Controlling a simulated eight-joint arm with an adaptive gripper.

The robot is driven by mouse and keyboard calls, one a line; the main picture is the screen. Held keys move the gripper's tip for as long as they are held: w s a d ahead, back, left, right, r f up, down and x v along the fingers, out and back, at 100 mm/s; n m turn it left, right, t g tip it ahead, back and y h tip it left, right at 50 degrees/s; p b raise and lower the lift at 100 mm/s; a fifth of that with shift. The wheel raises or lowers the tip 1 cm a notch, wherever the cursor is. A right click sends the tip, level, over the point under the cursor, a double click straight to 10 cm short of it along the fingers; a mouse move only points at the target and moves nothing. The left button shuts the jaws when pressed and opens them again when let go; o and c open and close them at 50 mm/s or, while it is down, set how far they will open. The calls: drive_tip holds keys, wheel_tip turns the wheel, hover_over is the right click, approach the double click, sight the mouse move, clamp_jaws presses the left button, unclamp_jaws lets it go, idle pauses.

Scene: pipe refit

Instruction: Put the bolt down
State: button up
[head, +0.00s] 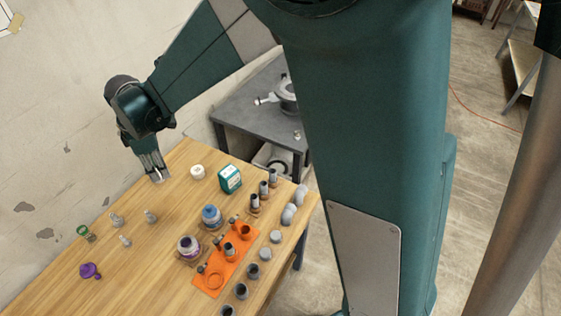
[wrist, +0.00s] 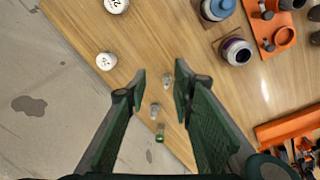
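Several small grey metal bolts are on the wooden table's left part in the head view: one (head: 150,216) nearest my gripper, one (head: 117,219) to its left and one (head: 125,240) in front. My gripper (head: 156,179) is above the table's back left part, apart from these bolts. In the wrist view, my gripper's two fingers (wrist: 157,90) are spread with a clear gap, and I see nothing held. Two bolts show between and beyond the fingers, one (wrist: 167,80) by the right fingertip and one (wrist: 155,110) lower. The third bolt is not seen there.
The table's middle is mostly clear.

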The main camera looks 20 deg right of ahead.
drive_tip(key=s+d+r+m+t, duration=0.1)
drive_tip(key=s+d+r+m, duration=0.2)
drive_tip(key=d, duration=0.5)
drive_tip(key=s+d+r+m+t, duration=0.1)
drive_tip(key=s+d+r+m, duration=0.15)
drive_tip(key=d+r, duration=0.5)
drive_tip(key=s+d+r+m+t, duration=0.1)
drive_tip(key=s+d+r+m, duration=0.2)
drive_tip(key=d, duration=0.6)
drive_tip(key=s+d+m+t, duration=0.3)
drive_tip(key=s+d+m, duration=0.8)
drive_tip(key=d, duration=0.7)
drive_tip(key=s, duration=0.3)
drive_tip(key=shift+f+h, duration=0.2)
drive_tip(key=shift+h, duration=0.1)
drive_tip(key=shift+o, duration=0.8)
